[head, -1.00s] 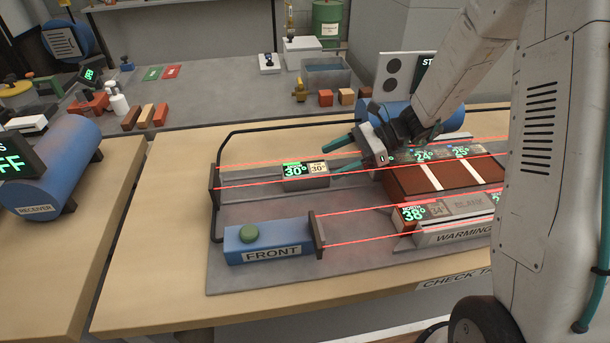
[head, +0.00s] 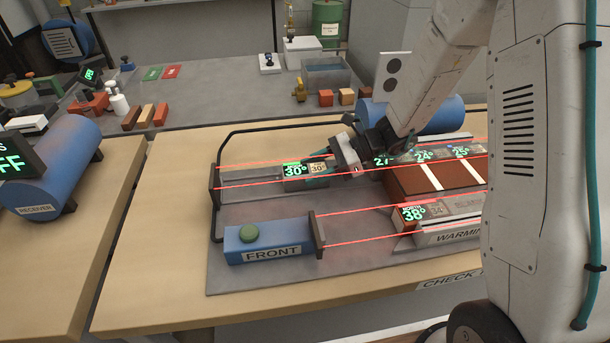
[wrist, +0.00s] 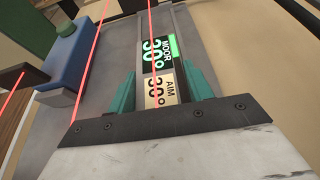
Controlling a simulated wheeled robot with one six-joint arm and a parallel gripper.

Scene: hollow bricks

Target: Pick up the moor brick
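The moor brick (head: 296,170) is a small grey block with a green "30°" display and a pale "30°" aim label. It lies on the grey rail at the back left of the check table. In the wrist view the moor brick (wrist: 158,52) shows its "MOOR 30°" and "AIM 30°" labels. My gripper (head: 318,168) is at the brick's right end, its teal fingers on either side. In the wrist view my gripper (wrist: 160,86) appears open, with one finger on each side of the aim label. Contact with the brick's sides is unclear.
Red beams run above the rail and in front of it. A blue FRONT block (head: 268,243) with a green button stands at the front left. A brown rack (head: 425,182) with several displays is to the right. A black tube frame (head: 222,180) borders the left side.

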